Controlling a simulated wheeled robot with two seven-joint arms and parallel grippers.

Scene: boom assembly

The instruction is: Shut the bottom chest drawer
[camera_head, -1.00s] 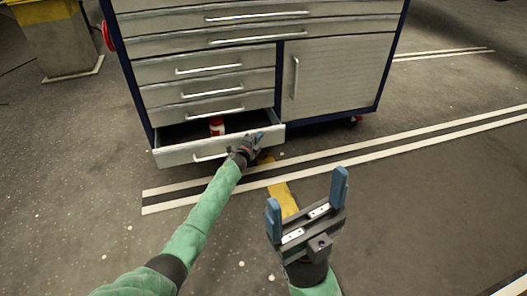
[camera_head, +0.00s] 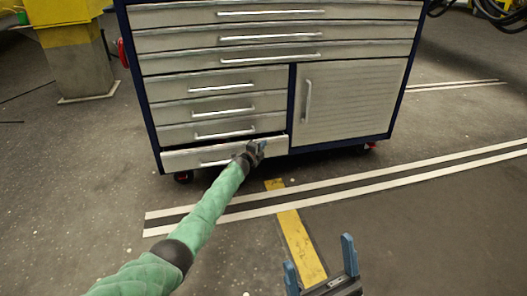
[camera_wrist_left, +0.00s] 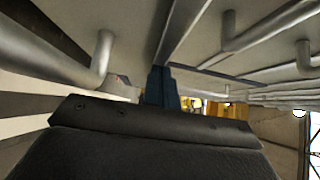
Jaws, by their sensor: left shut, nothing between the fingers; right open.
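The bottom drawer (camera_head: 190,159) of the metal tool chest (camera_head: 291,105) stands slightly out, with a narrow dark gap along its top edge. Its bar handle (camera_head: 216,162) is on the front face. My left gripper (camera_head: 259,148) is shut at the right end of the drawer front and seems to touch it; exact contact is hard to tell. In the left wrist view, the shut blue fingers (camera_wrist_left: 161,88) are close to grey drawer fronts and bar handles (camera_wrist_left: 103,58). My right gripper (camera_head: 320,268) is open and empty above the floor, partly cut off by the bottom edge.
Closed drawers (camera_head: 222,107) sit above the bottom one, and a closed cabinet door (camera_head: 352,100) is at right. A yellow post (camera_head: 75,55) stands at the back left. The floor with white and yellow lines (camera_head: 300,245) is clear before the chest.

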